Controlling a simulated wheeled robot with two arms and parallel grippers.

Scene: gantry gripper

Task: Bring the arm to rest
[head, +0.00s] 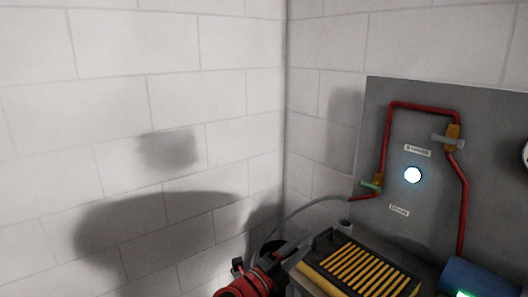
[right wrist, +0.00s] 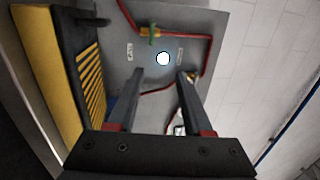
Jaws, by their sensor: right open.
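My right gripper (right wrist: 160,76) shows in the right wrist view. Its two dark fingers stand apart and nothing is between them. A grey wall panel (right wrist: 220,30) with a round white light (right wrist: 163,58) lies beyond the fingers. My left gripper is not in view.
A black and yellow slatted box (head: 355,270) stands below the panel (head: 420,230) in the head view. Beside it is a red and black object (head: 250,286), cut off by the lower edge. Red pipe (head: 385,140) runs on the panel. White block walls (head: 110,110) form a corner.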

